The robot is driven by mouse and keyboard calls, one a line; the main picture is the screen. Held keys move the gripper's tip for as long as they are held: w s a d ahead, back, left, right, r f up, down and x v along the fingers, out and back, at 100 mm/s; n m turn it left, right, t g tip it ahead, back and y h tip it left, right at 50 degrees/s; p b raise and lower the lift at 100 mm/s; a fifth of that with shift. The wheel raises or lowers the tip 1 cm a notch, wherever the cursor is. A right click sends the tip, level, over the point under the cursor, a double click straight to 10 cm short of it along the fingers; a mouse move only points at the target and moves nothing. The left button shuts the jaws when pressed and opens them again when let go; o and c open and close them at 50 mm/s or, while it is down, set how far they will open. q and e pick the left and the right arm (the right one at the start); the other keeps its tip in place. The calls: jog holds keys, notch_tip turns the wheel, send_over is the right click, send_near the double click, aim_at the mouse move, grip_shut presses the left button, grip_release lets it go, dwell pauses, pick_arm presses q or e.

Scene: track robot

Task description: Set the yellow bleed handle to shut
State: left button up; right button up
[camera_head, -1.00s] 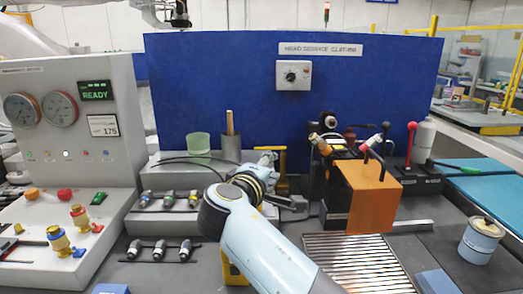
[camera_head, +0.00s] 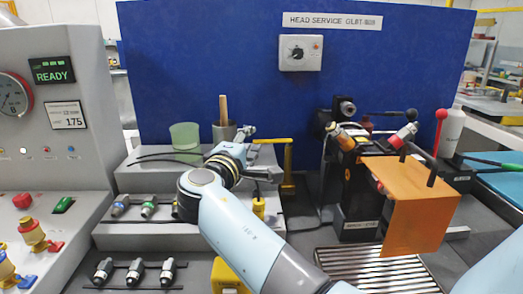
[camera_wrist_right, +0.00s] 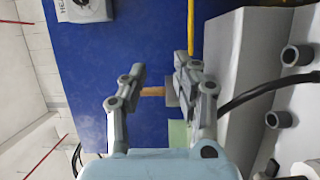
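A yellow handle (camera_head: 273,141), which I take to be the bleed handle, stands at the back of the bench before the blue panel. It has a level bar on top of an upright yellow post. A yellow bar (camera_wrist_right: 190,25) at the top of the wrist view seems to be part of it. My right gripper (camera_head: 262,153) is left of the post and looks apart from it. In the right wrist view the gripper (camera_wrist_right: 160,76) has its two fingers spread with nothing held between them. My left gripper is not in view.
A green cup (camera_head: 185,137) and a grey cup (camera_head: 224,132) with a wooden stick stand on the ledge to the left. An orange plate (camera_head: 420,205) and red-knobbed lever (camera_head: 439,130) are to the right. A slotted grate (camera_head: 375,268) lies in front.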

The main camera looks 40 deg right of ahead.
jog(key=b, duration=0.3)
send_near(263, 143)
jog(key=p+x, duration=0.1)
jog(key=x, duration=0.8)
jog(key=shift+w, duration=0.1)
jog(key=shift+w+d, duration=0.2)
jog(key=shift+d, duration=0.2)
grip_shut()
